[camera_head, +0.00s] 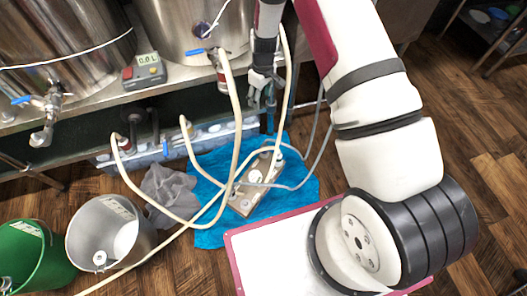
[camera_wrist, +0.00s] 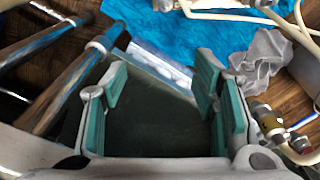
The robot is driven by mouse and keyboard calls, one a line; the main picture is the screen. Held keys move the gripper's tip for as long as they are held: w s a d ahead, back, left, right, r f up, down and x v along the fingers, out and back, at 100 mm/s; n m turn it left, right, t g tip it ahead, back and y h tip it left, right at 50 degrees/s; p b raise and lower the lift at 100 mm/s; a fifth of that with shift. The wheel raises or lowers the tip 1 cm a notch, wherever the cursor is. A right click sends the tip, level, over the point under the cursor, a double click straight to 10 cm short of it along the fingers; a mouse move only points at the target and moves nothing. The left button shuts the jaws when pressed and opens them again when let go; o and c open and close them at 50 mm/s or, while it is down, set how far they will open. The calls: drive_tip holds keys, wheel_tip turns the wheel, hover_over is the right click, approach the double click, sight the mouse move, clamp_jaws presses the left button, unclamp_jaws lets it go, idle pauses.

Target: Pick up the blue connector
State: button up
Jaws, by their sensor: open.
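My gripper (camera_head: 263,98) hangs by the edge of the metal bench, right of the middle tank's valve. In the wrist view its two teal-lined fingers (camera_wrist: 158,92) are spread apart with nothing held between them. I cannot clearly make out a blue connector. A similar blue handle (camera_wrist: 302,122) lies at the right edge of the wrist view, outside the fingers.
Pale hoses (camera_head: 236,120) loop down from the tanks across a blue cloth (camera_head: 210,238) with a pump (camera_head: 246,196) on it. A grey rag (camera_head: 168,192), a metal bucket (camera_head: 92,232) and a green bucket (camera_head: 36,262) stand left. A metal leg (camera_wrist: 70,90) is left in the wrist view.

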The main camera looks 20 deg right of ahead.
sight(265, 148)
drive_tip(key=shift+n+g, duration=0.3)
drive_tip(key=shift+n, duration=0.3)
drive_tip(key=f+b, duration=0.2)
drive_tip(key=f, duration=0.6)
drive_tip(key=s+f+b, duration=0.1)
drive_tip(key=f+b, duration=0.1)
drive_tip(key=f, duration=0.7)
drive_tip(key=s+f+b, duration=0.1)
drive_tip(key=f+b, duration=0.1)
drive_tip(key=f, duration=0.7)
drive_tip(key=shift+s+d, duration=0.25)
drive_tip(key=shift+d, duration=0.1)
drive_tip(key=shift+s+f+b, duration=0.15)
drive_tip(key=shift+f+b, duration=1.5)
drive_tip(key=shift+f, duration=1.3)
drive_tip(key=shift+c, duration=0.6)
clamp_jaws()
